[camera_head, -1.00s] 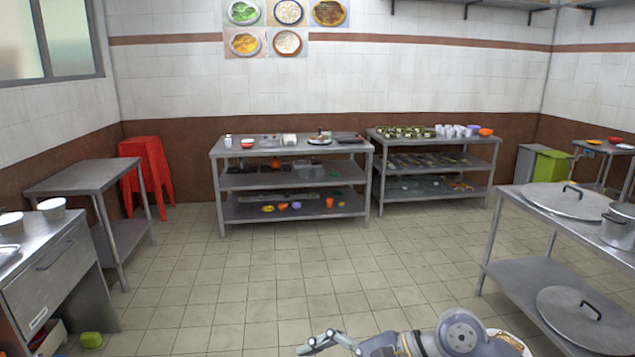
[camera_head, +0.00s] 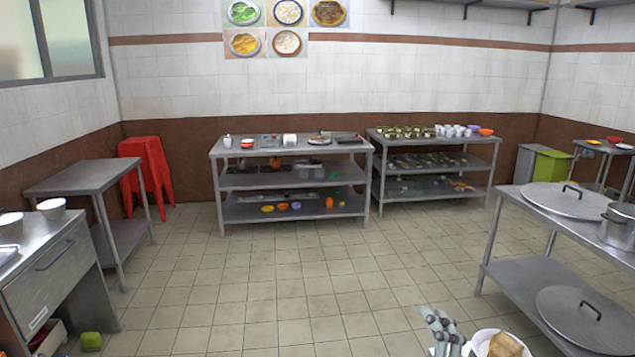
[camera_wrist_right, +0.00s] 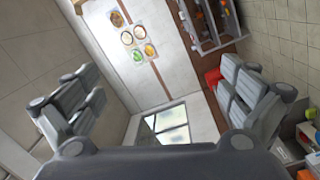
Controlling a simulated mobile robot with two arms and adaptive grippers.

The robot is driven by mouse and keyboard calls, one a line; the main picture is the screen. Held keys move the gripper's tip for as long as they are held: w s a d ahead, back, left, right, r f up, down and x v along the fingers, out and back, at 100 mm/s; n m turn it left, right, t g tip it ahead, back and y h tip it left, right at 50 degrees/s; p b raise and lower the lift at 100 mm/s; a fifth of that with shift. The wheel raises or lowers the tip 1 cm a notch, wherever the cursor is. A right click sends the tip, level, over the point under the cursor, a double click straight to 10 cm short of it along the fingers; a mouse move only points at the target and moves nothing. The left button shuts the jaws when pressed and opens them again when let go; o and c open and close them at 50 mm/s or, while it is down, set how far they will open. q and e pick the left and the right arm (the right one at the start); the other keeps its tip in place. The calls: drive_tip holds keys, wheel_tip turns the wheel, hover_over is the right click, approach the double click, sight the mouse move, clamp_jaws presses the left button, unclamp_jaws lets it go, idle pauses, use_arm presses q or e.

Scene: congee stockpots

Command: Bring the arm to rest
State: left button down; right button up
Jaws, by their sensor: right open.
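My right gripper (camera_head: 440,318) shows at the bottom edge of the head view, to the right of centre, with its fingers pointing up. In the right wrist view the two fingers of the same gripper (camera_wrist_right: 160,72) stand wide apart with nothing between them. A white dish (camera_head: 484,340) holding a brown piece of food (camera_head: 504,346) is just right of this gripper in the head view. The dish is cut off by the bottom edge, and what it rests on is hidden. My left gripper is not in view.
A steel table (camera_head: 510,258) with a large pot lid (camera_head: 566,200) and a pot (camera_head: 618,228) stands at right. A counter (camera_head: 50,282) with white bowls stands at left. Laden shelves (camera_head: 290,209) and red stools (camera_head: 150,172) stand at the back. The middle floor is clear.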

drive_tip(key=s+d+f+m+g+h, duration=0.1)
drive_tip(key=s+d+f+m+g, duration=0.15)
drive_tip(key=f, duration=0.25)
drive_tip(key=s+d+f+m+g+h, duration=0.1)
drive_tip(key=s+f+m+g, duration=0.15)
drive_tip(key=f, duration=0.25)
drive_tip(key=s+f+m+g+y, duration=0.1)
drive_tip(key=s+f+m+g, duration=0.5)
drive_tip(key=s, duration=0.5)
drive_tip(key=s+f+m+g, duration=0.2)
drive_tip(key=s+f+g, duration=0.2)
drive_tip(key=s+f, duration=0.5)
wheel_tip(320, 180, down, 25)
drive_tip(key=s+g, duration=0.1)
drive_tip(key=s, duration=0.2)
drive_tip(key=s+d+f+n+g, duration=0.1)
drive_tip(key=s+d+f, duration=0.2)
drive_tip(key=s+f, duration=1.3)
drive_tip(key=shift+s+f, duration=0.15)
drive_tip(key=shift+s, duration=0.15)
